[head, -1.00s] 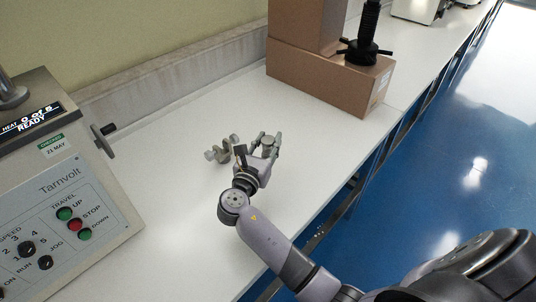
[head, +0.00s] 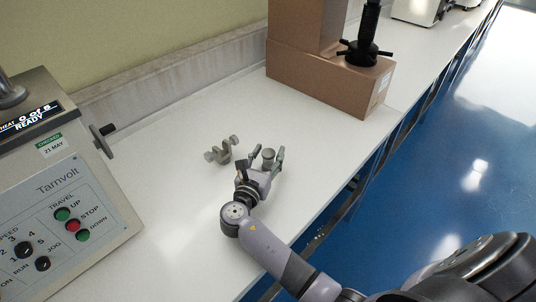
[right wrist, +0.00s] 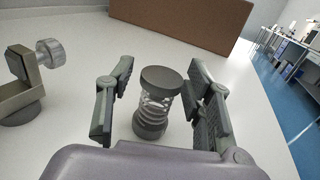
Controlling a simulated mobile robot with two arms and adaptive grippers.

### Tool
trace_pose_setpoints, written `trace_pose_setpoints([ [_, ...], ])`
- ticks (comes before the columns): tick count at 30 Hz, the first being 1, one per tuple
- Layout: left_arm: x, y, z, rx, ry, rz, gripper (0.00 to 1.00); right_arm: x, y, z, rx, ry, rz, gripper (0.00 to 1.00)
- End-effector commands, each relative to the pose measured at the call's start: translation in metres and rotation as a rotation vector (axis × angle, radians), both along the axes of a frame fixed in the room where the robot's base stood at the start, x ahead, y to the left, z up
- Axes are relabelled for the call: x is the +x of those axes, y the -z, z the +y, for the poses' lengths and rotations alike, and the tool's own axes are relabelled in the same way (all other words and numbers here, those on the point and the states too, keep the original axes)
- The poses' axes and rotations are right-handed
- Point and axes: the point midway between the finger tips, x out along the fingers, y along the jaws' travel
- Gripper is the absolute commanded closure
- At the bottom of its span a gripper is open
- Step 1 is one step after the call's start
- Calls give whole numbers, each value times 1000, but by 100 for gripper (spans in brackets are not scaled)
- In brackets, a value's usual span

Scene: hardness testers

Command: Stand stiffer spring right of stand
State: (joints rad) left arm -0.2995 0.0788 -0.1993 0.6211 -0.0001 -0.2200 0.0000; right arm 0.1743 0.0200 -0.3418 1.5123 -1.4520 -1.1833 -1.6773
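A spring with dark grey end caps (right wrist: 154,104) stands upright on the white bench between the fingers of my right gripper (right wrist: 156,108). I see gaps on both sides of it, so the gripper is open around it. In the head view the spring (head: 268,158) and right gripper (head: 266,160) are right of a small metal stand with round knobs (head: 222,151). The stand (right wrist: 22,85) also shows at the left edge of the right wrist view. Only one spring is visible. My left gripper is out of view.
A testing machine with a button panel (head: 65,215) stands at the left. Cardboard boxes (head: 325,80) and a black handled part (head: 366,45) are at the back right. The bench top (head: 165,185) between machine and stand is clear. Its front edge lies right of my gripper.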

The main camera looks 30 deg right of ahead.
Motion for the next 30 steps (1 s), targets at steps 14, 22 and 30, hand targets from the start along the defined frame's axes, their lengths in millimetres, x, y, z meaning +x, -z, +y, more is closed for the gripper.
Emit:
trace_pose_setpoints([
  [14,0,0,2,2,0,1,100,-9,-1,11,3,-1,0,49],
  [22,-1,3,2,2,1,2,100,-48,-1,54,4,-1,2,49],
  [30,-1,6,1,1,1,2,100,-75,-2,84,1,0,0,49],
])
